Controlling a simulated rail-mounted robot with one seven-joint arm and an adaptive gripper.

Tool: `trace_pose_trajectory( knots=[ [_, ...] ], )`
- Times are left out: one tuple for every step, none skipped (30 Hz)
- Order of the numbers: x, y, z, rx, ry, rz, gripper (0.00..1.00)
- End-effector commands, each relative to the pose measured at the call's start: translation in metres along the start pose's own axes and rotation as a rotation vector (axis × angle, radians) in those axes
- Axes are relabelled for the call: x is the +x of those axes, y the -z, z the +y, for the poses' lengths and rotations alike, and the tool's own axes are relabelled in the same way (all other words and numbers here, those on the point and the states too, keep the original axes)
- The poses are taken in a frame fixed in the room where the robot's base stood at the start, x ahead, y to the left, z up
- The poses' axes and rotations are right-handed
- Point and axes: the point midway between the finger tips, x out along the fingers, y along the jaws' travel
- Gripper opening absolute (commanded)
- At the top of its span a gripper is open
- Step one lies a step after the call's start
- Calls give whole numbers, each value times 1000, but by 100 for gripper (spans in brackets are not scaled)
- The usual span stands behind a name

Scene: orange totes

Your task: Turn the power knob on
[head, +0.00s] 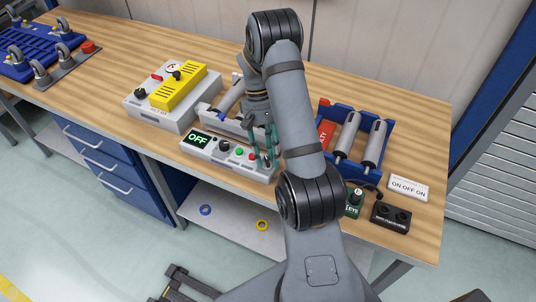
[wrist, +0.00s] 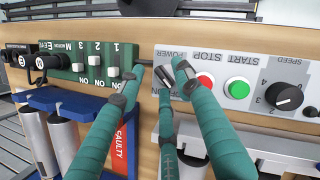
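The grey control box (head: 205,152) lies on the wooden bench; its display (head: 198,140) reads OFF. In the wrist view its panel (wrist: 215,62) appears upside down, with the POWER label at its left end. The dark power knob (wrist: 164,76) is there, partly hidden by my fingertips; I cannot tell its exact angle. My gripper (head: 262,155) is over the right end of the box. In the wrist view my gripper (wrist: 160,74) has its teal fingers spread on both sides of the knob, with another finger below. Whether they touch it is unclear.
Beside the knob are a red STOP button (wrist: 205,81), a green START button (wrist: 238,88) and a SPEED knob (wrist: 285,97). A green switch box (wrist: 85,62) and a blue rack (head: 343,155) with grey cylinders stand close by. A yellow-topped unit (head: 180,86) is behind left.

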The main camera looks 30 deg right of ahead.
Motion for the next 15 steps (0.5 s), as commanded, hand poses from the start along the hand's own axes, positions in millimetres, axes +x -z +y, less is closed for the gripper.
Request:
trace_pose_trajectory(
  knots=[
    [0, 0, 0, 0, 0, 0, 31],
    [0, 0, 0, 0, 0, 0, 29],
    [0, 0, 0, 0, 0, 0, 27],
    [0, 0, 0, 0, 0, 0, 25],
    [0, 0, 0, 0, 0, 0, 23],
    [0, 0, 0, 0, 0, 0, 21],
    [0, 0, 0, 0, 0, 0, 19],
    [0, 0, 0, 0, 0, 0, 17],
    [0, 0, 0, 0, 0, 0, 15],
    [0, 0, 0, 0, 0, 0, 13],
    [0, 0, 0, 0, 0, 0, 12],
    [0, 0, 0, 0, 0, 0, 9],
    [0, 0, 0, 0, 0, 0, 7],
    [0, 0, 0, 0, 0, 0, 6],
    [0, 0, 0, 0, 0, 0, 3]
  ],
)
